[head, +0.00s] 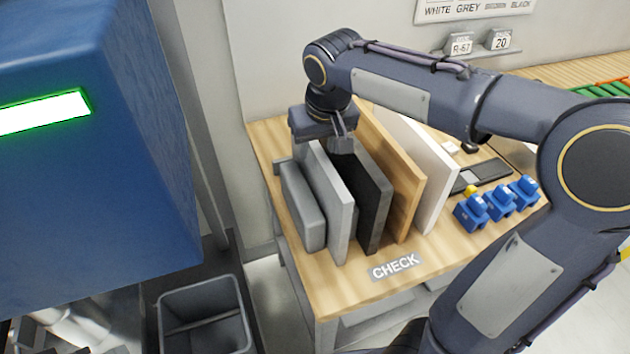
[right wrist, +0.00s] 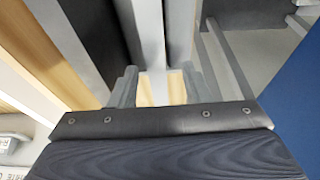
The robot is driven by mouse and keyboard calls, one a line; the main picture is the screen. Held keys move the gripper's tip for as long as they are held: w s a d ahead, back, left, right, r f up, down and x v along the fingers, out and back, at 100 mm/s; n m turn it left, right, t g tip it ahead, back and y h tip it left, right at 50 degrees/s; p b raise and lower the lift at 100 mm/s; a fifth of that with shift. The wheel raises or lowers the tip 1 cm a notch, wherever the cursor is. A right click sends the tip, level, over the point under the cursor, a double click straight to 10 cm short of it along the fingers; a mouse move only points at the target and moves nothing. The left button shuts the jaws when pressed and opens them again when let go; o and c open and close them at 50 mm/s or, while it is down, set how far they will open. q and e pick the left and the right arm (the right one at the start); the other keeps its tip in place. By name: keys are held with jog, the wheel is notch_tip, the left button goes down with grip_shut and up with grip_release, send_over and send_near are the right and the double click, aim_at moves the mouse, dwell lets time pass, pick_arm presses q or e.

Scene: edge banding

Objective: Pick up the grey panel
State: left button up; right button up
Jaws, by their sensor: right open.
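The grey panel (head: 330,205) stands upright on the wooden bench, between a rounded grey end block (head: 302,208) and a black panel (head: 366,195). My right gripper (head: 328,143) is above the far end of the grey panel, pointing down, with its jaws open. In the right wrist view, the light grey panel (right wrist: 150,35) runs up from the gap between the fingers of the right gripper (right wrist: 162,88). One finger is on each side of its line. I cannot tell whether they touch it. My left gripper is not in view.
A wooden panel (head: 402,180) and a white panel (head: 432,165) stand right of the black one. Blue clamp-like pieces (head: 497,202) sit farther right. A CHECK label (head: 394,267) marks the bench front. A blue machine (head: 90,170) and a grey bin (head: 205,315) are at left.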

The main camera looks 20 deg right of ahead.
aim_at(317, 148)
jog(key=x, duration=0.4)
jog(key=shift+w+d+p, duration=0.15)
jog(key=shift+w+p, duration=0.2)
jog(key=shift+p, duration=0.05)
jog(key=shift+w+f, duration=0.1)
jog(key=shift+f, duration=0.4)
grip_shut()
jog(key=shift+r, duration=0.15)
dwell(0.4)
